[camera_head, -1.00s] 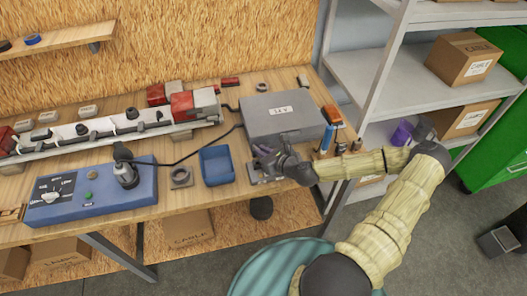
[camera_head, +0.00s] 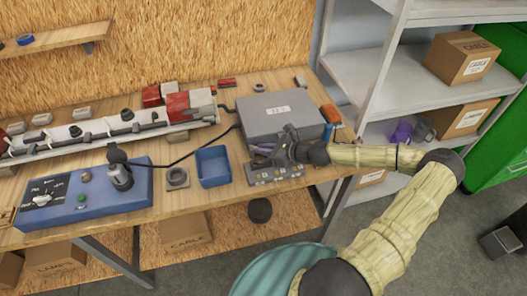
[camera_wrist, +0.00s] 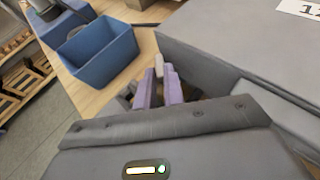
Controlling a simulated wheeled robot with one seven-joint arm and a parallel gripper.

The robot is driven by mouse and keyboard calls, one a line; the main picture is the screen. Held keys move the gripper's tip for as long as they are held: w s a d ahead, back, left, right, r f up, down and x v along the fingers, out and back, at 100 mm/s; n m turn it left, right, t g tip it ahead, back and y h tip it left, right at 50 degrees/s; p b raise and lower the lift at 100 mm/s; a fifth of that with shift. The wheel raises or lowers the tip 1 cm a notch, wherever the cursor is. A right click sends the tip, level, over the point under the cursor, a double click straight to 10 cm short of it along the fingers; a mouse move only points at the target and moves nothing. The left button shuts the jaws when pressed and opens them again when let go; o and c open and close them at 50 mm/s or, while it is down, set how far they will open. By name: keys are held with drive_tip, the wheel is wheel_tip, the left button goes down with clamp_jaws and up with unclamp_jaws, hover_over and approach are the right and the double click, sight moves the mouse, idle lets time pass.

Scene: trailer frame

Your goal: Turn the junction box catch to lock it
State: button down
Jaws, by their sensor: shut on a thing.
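The grey junction box (camera_head: 282,114), with a white label on its lid, stands at the right end of the workbench. Its large grey side and lid also fill the right of the wrist view (camera_wrist: 225,45). My gripper (camera_head: 261,149) is at the front left of the box, close against it. In the wrist view its purple fingers (camera_wrist: 160,86) are nearly together beside the box's lower edge. A small pale piece (camera_wrist: 159,66) shows at the fingertips, and it looks like the catch. The fingers are shut on it; its exact angle is hard to tell.
A blue open bin (camera_head: 213,167) stands just left of my gripper. A blue control unit (camera_head: 85,194) with a dark cable is farther left. An orange-handled tool (camera_head: 331,114) is close to the box's right side. Metal shelving (camera_head: 385,75) rises at the right.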

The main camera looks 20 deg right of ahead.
drive_tip(key=shift+w+d+n+y, duration=0.1)
drive_tip(key=shift+n+y, duration=0.2)
drive_tip(key=c, duration=1.5)
unclamp_jaws()
drive_tip(key=b+v, duration=0.3)
drive_tip(key=v, duration=1.4)
drive_tip(key=shift+d+r, duration=0.2)
drive_tip(key=shift+r, duration=0.2)
drive_tip(key=shift+w, duration=0.1)
